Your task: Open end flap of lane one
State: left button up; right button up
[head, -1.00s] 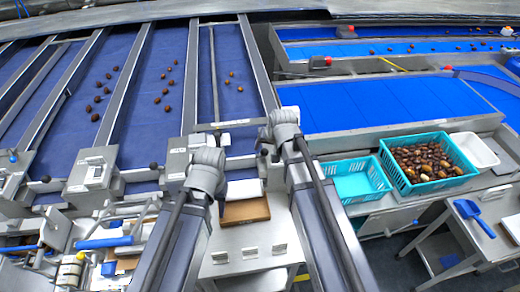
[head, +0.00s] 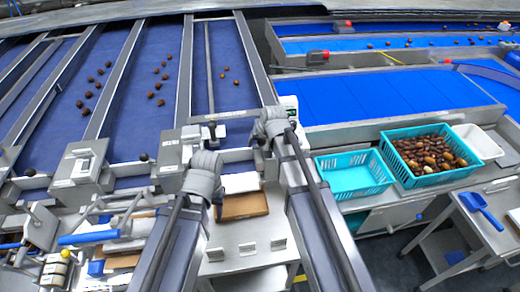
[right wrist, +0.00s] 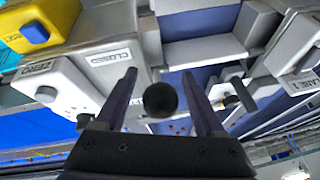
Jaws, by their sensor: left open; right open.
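Lane one's belt (head: 232,85) is the narrow right lane in the head view, with a few dates on it. My right gripper (head: 264,146) is at its near end, beside the grey frame. In the right wrist view my right gripper (right wrist: 163,98) is open. A round black knob (right wrist: 160,100) appears between its fingers; I cannot tell whether they touch it. A CLOSED label (right wrist: 110,58) and a LANE 1 label (right wrist: 302,84) show nearby. The flap itself is not clearly distinguishable. My left gripper (head: 217,208) is open and empty over the front ledge, near a brown tray (head: 262,208).
Grey housings (head: 82,165) with levers stand along the lane ends. A teal basket (head: 350,193), a crate of dates (head: 400,177) and a white tub (head: 490,150) stand right. A blue scoop (head: 474,203) lies on a side table.

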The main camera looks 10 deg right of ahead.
jog(key=shift+c, duration=0.3)
grip_shut()
dwell(0.3)
dwell(0.8)
